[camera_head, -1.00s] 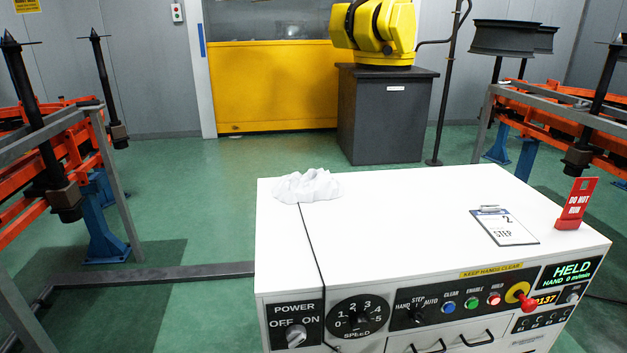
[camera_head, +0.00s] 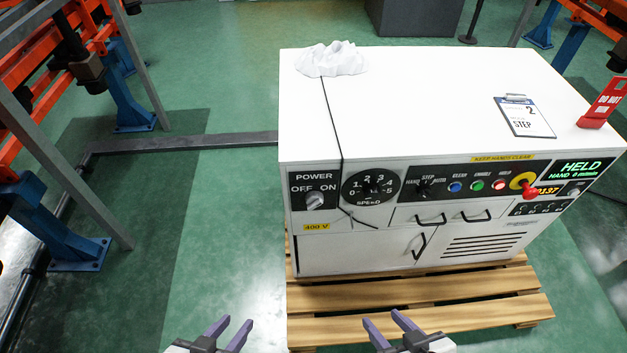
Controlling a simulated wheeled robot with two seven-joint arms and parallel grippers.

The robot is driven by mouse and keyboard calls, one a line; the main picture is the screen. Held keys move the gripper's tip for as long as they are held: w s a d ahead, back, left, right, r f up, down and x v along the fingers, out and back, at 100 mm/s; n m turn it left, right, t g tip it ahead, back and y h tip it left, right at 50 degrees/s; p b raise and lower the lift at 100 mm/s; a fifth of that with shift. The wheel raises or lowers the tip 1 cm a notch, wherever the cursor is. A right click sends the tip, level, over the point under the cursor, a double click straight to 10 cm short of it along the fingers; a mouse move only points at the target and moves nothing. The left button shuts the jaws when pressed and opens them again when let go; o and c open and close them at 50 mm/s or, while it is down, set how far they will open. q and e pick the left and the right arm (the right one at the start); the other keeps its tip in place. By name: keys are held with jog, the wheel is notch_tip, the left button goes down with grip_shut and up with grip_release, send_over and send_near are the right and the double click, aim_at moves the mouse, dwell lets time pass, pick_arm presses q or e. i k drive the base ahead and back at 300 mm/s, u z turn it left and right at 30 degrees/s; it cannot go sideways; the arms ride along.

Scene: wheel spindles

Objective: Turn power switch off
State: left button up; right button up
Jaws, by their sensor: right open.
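The power switch (camera_head: 315,200) is a grey rotary knob on a black plate marked POWER, OFF and ON. It sits at the left end of the white control cabinet's front panel. Its pointer seems turned toward ON, but it is small in the picture. My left gripper (camera_head: 229,326) is at the bottom edge, left of the cabinet and well short of the switch, with fingers apart and empty. My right gripper (camera_head: 389,323) is at the bottom, in front of the cabinet's lower part, open and empty. Neither touches the switch.
A dark cord hangs past the dial. A white cloth (camera_head: 331,58) and clipboard (camera_head: 524,117) lie on top. A wooden pallet (camera_head: 420,293) juts out below.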

aim_at(314, 199)
jog(key=z, duration=0.95)
jog(key=k, duration=0.9)
jog(key=u, duration=1.45)
jog(key=i, duration=0.5)
